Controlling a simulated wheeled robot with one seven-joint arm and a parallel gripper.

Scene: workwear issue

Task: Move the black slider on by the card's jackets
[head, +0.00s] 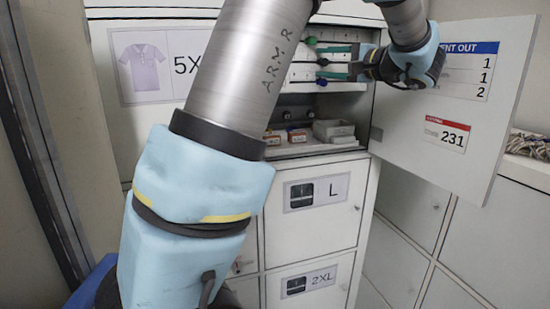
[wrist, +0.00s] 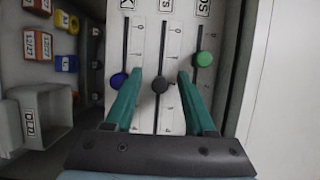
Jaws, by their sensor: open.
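A panel with three vertical slots (wrist: 163,40) carries a blue knob (wrist: 118,80), a dark grey-black slider knob (wrist: 160,85) and a green knob (wrist: 204,59). My gripper (wrist: 160,76) is open, its two teal fingers on either side of the black knob, with gaps visible between. The blue knob is just outside the left finger. In the head view my gripper (head: 320,62) reaches from the right into the open locker; the green knob (head: 311,41) and blue knob (head: 322,82) show above and below. The card (head: 470,70) on the open door reads "ENT OUT" with 1, 1, 2; its row names are hidden.
The open door (head: 410,150) stands right of the locker, bearing a red-topped label (head: 446,134) reading 231. Small red, blue and yellow labelled blocks (wrist: 66,63) and a grey bin (wrist: 45,112) lie left of the panel. Closed lockers marked L (head: 317,192) and 2XL are below.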

